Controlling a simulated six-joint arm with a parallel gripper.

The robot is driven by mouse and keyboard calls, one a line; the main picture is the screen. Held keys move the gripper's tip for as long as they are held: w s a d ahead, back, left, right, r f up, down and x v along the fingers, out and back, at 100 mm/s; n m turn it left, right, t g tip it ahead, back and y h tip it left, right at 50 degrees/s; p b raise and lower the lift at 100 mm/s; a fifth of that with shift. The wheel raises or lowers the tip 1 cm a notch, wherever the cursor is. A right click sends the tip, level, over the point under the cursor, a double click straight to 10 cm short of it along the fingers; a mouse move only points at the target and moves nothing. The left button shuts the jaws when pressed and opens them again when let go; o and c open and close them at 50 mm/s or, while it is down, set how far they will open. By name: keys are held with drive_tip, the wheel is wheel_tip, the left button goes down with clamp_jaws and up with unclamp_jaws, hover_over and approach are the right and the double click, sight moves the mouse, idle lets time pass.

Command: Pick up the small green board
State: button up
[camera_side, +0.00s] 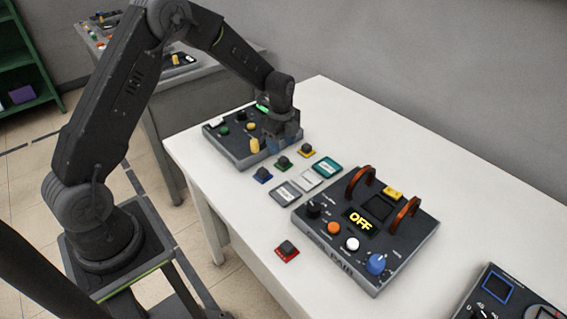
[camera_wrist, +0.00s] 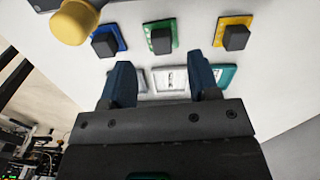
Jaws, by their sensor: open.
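The small green board (camera_side: 278,165) lies flat on the white table with a black block on top. In the wrist view, the green board (camera_wrist: 151,28) is between a blue board (camera_wrist: 121,31) and a yellow board (camera_wrist: 219,28), each with a black block. My gripper (camera_side: 284,146) hangs beside the dark panel at the back, close to the row of small boards. In the wrist view, my gripper (camera_wrist: 163,80) is open with its two blue fingers apart and nothing between them. The green board shows beyond the gap between the fingertips; its height below them is hard to tell.
A dark panel (camera_side: 231,153) with a yellow knob (camera_side: 255,146) stands beside my gripper. Grey (camera_side: 285,194), white (camera_side: 308,180) and teal (camera_side: 328,167) cards lie nearby. A panel reading OFF (camera_side: 335,240) with brown handles stands right, and a red board (camera_side: 294,257) lies in front. The back right table is clear.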

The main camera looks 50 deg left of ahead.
sight(282, 157)
drive_tip(key=shift+f, duration=2.9)
drive_tip(key=shift+c, duration=0.4)
drive_tip(key=c, duration=0.9)
